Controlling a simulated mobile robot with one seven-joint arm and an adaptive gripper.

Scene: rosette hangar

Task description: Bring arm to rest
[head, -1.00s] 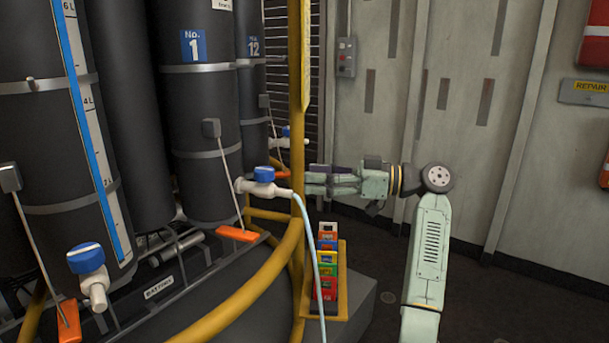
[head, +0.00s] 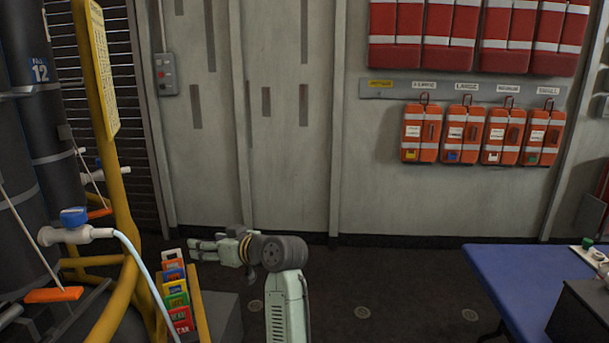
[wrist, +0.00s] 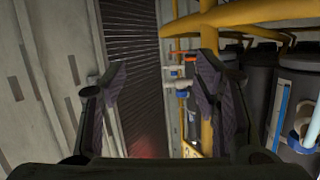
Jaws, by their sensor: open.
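My gripper (head: 207,251) is at the end of my pale green arm, in the lower left of the head view, pointing left. It is above and to the right of the rack of coloured cards and apart from the blue-handled valve (head: 73,217). In the wrist view my gripper (wrist: 160,85) shows its two dark fingers wide apart with nothing between them. Beyond the fingers are a dark slatted shutter (wrist: 130,75) and yellow railing.
A rack of coloured cards (head: 175,300) stands below my gripper. Yellow railing (head: 122,210) and dark tanks (head: 50,120) are at left. A blue table (head: 510,280) is at right. Orange bags (head: 465,135) hang on the back wall. The floor between is clear.

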